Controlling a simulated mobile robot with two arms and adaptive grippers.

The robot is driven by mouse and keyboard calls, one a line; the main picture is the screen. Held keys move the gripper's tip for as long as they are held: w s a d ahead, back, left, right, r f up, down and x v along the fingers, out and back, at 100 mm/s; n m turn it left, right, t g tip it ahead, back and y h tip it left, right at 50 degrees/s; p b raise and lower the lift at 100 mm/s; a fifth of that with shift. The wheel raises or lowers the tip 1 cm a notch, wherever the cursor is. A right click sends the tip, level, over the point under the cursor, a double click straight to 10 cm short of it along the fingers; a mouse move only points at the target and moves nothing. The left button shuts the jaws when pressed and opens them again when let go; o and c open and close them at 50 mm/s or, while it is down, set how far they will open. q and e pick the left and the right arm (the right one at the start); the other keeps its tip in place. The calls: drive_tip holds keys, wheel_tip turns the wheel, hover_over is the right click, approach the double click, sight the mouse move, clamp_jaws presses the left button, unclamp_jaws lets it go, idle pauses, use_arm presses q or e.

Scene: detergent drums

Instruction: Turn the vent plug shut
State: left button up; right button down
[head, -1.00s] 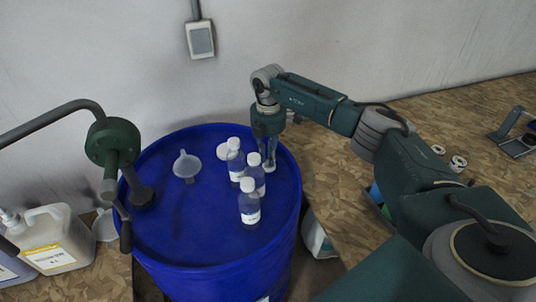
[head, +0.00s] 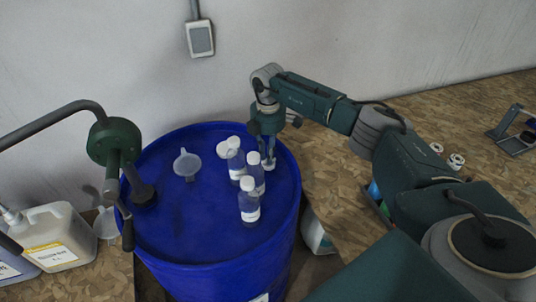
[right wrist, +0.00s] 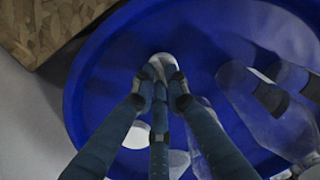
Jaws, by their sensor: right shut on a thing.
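The blue drum (head: 205,238) stands in the middle of the head view, its lid facing up. My right gripper (head: 269,160) points down at the lid's far right edge, behind the bottles. In the right wrist view its fingers (right wrist: 164,78) are closed around a small pale grey plug, the vent plug (right wrist: 161,62), which sits on the blue lid near the rim. The fingers hide most of the plug, and its exact angle cannot be told. My left gripper is not in view.
Several clear bottles with white caps (head: 249,203) stand on the lid close to my right gripper. Jugs (head: 55,238) stand left of the drum. The wooden bench (head: 330,185) lies right.

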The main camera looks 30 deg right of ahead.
drive_tip(key=c, duration=1.7)
unclamp_jaws()
drive_tip(key=shift+w+d+r, duration=0.1)
drive_tip(key=shift+w+r, duration=0.05)
drive_tip(key=shift+r, duration=0.05)
drive_tip(key=shift+c, duration=0.2)
drive_tip(key=shift+f, duration=0.1)
wheel_tip(320, 180, up, 12)
